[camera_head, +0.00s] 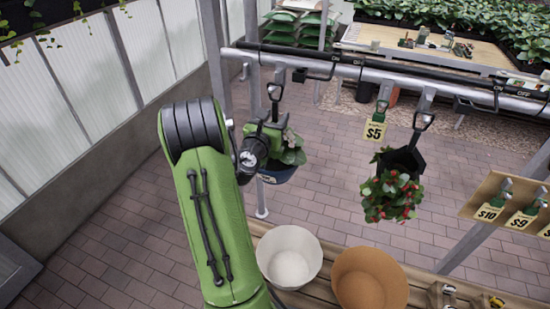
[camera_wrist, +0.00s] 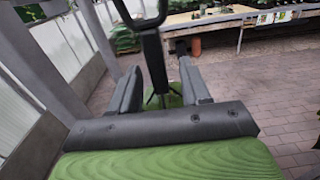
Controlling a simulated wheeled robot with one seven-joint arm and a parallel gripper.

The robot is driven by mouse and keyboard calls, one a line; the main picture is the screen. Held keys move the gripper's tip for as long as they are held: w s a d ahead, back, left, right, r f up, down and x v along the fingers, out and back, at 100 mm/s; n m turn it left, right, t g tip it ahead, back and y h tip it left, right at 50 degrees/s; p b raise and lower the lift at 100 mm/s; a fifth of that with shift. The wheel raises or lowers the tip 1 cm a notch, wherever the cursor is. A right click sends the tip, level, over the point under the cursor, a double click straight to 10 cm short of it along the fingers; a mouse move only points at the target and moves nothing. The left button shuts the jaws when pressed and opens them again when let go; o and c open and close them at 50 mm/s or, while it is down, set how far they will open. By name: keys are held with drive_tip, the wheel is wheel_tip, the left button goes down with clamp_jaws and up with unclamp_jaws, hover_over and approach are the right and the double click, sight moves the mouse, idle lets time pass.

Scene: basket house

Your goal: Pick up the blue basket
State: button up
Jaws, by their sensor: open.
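The blue basket (camera_head: 278,176) hangs under the rail at the centre left in the head view, with a leafy plant in it. Its dark handle (camera_head: 275,92) rises to a hook on the rail. My gripper (camera_head: 271,128) is at the lower part of the handle, above the plant, and hides part of both. In the wrist view my gripper (camera_wrist: 160,70) has its two grey fingers apart, with the dark handle (camera_wrist: 153,58) standing upright between them. Whether a finger touches the handle I cannot tell. The basket's bowl does not show in the wrist view.
A black basket (camera_head: 402,160) with red-flowered plants hangs to the right on the same rail (camera_head: 350,70). A white pot (camera_head: 289,250) and an orange pot (camera_head: 370,278) stand on a wooden bench below. A metal post (camera_head: 216,60) stands close left of the handle.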

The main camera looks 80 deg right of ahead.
drive_tip(key=shift+s+d, duration=0.1)
drive_tip(key=shift+d, duration=0.25)
drive_tip(key=shift+a, duration=0.15)
drive_tip(key=shift+c, duration=1.3)
clamp_jaws()
drive_tip(key=shift+r, duration=0.15)
